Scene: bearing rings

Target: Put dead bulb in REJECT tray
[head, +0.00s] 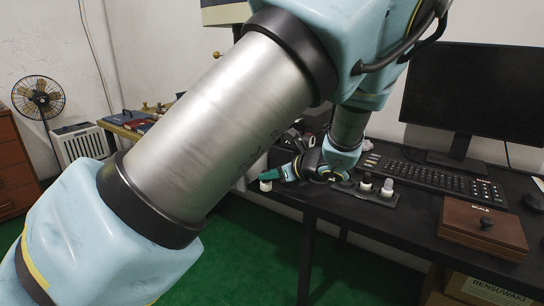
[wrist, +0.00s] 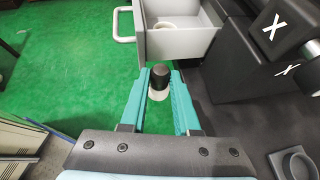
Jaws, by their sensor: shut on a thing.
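My gripper (wrist: 159,74) has its two teal fingers shut on a bulb (wrist: 158,88) with a dark top and a pale base. The bulb is held above the green floor in the wrist view. In the head view my gripper (head: 272,174) is beyond the desk's left end, with a small pale part (head: 265,186) under its fingertips. A grey open tray or drawer (wrist: 168,45) with a handle lies just past the fingertips and holds a pale round thing (wrist: 181,8). No REJECT label can be read.
A black box with white X marks (wrist: 281,38) stands right of the tray. An empty ring holder (wrist: 293,163) is at lower right. On the desk are white-based pieces (head: 387,187), a keyboard (head: 430,177), a monitor (head: 475,90) and a wooden box (head: 483,228). My arm hides much of the head view.

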